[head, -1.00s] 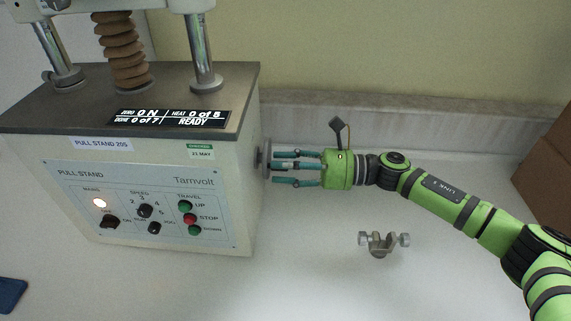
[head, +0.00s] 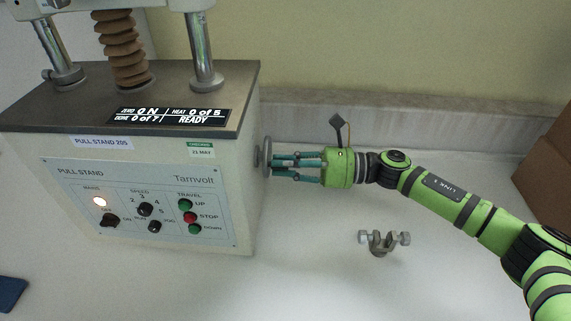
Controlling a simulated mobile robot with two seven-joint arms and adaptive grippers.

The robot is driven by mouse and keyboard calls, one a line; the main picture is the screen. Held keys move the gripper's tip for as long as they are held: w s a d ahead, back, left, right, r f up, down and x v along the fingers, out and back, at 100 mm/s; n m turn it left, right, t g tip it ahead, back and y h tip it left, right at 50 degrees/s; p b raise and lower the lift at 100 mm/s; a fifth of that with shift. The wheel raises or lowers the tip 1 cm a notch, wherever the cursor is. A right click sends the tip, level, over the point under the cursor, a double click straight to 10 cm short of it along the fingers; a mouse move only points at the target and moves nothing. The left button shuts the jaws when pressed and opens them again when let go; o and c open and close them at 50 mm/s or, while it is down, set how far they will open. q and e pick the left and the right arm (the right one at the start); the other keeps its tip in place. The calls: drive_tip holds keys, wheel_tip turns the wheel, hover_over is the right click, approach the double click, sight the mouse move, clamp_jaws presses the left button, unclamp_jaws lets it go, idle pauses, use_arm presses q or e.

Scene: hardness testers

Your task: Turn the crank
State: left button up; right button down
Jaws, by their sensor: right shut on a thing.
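The crank (head: 266,156) is a grey disc on the right side wall of the white pull stand (head: 247,210). Its handle is mostly hidden between my fingers. My right gripper (head: 276,168) comes in from the right, level with the crank, with its teal fingers closed in on the handle at the disc's outer face. My left gripper is not in view.
The stand's front panel (head: 140,205) has a lit lamp, knobs and buttons; its display (head: 168,116) reads READY. A small metal clamp (head: 383,242) lies on the bench. A brown box (head: 545,165) is at the right edge. The bench front is clear.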

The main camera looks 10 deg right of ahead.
drive_tip(key=shift+w+m, duration=0.1)
drive_tip(key=shift+m, duration=0.2)
drive_tip(key=m, duration=0.1)
drive_tip(key=m+b, duration=0.1)
drive_tip(key=shift+w+r+m, duration=0.15)
drive_tip(key=shift+r+m, duration=0.2)
drive_tip(key=shift+m, duration=0.05)
drive_tip(key=shift+w+d+r+m, duration=0.1)
drive_tip(key=shift+w+r+m, duration=0.1)
drive_tip(key=shift+m, duration=0.6)
drive_tip(key=shift+w+r+m, duration=0.1)
drive_tip(key=shift+r+m, duration=0.1)
drive_tip(key=shift+m, duration=0.6)
drive_tip(key=c, duration=1.1)
unclamp_jaws()
drive_tip(key=shift+c, duration=0.2)
drive_tip(key=shift+d, duration=0.1)
drive_tip(key=s+d, duration=0.2)
drive_tip(key=d, duration=0.9)
drive_tip(key=shift+s+d, duration=0.15)
drive_tip(key=shift+d, duration=0.2)
